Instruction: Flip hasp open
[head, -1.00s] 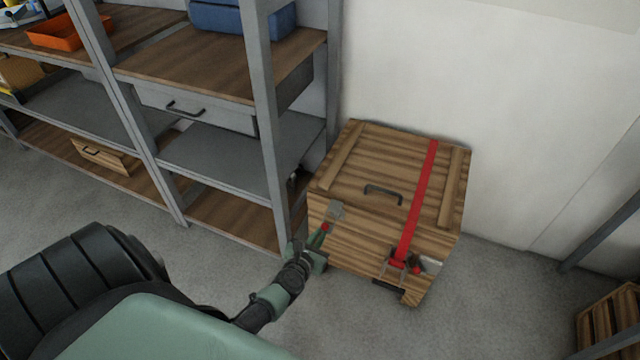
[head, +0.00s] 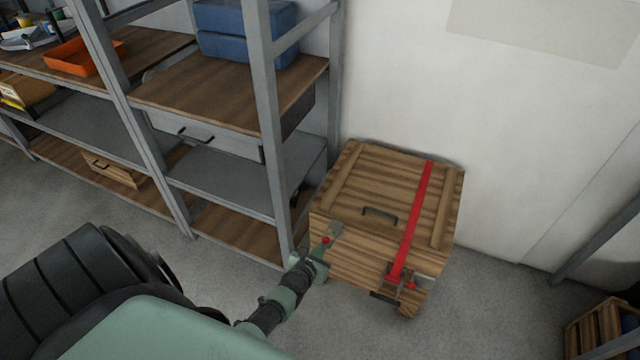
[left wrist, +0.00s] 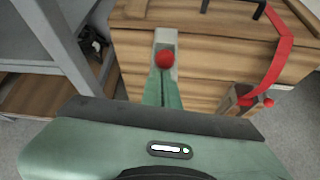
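The wooden crate (head: 345,259) stands by the wall with its lid down. A grey metal hasp (head: 334,230) with a red knob (head: 326,240) is on its front left; the left wrist view shows the hasp plate (left wrist: 166,38) and knob (left wrist: 165,57) too. My left gripper (head: 319,250) is at this knob. Its green fingers (left wrist: 163,88) look together, their tips just below or behind the knob; whether they touch it is unclear. A second red-knobbed fitting (head: 408,284) is at the front right, near a red strap (head: 412,225). My right gripper is not in view.
A grey shelf rack (head: 268,150) stands close to the left of the crate, with an orange tray (head: 84,58) and a blue case (head: 247,35). Another wooden crate (head: 600,330) is at the lower right. The floor between the crates is clear.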

